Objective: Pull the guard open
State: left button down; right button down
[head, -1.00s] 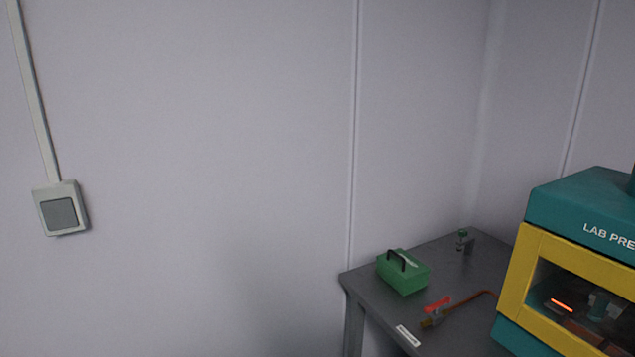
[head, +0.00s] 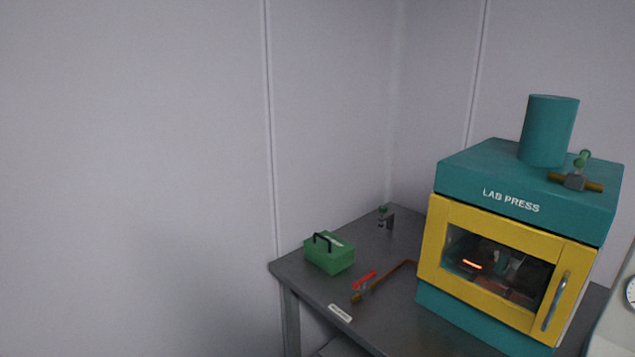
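The guard (head: 437,236) is the yellow framed door with a dark window on the front of the teal lab press (head: 470,172). It looks shut. Its upright metal handle (head: 555,301) is on the right side of the frame. An orange glow shows through the window. Neither of my grippers is in the head view.
The press stands on a grey table (head: 319,290). A pale machine (head: 612,325) edges in at right.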

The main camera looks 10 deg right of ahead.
aim_at(573, 261)
jog(key=z, duration=1.7)
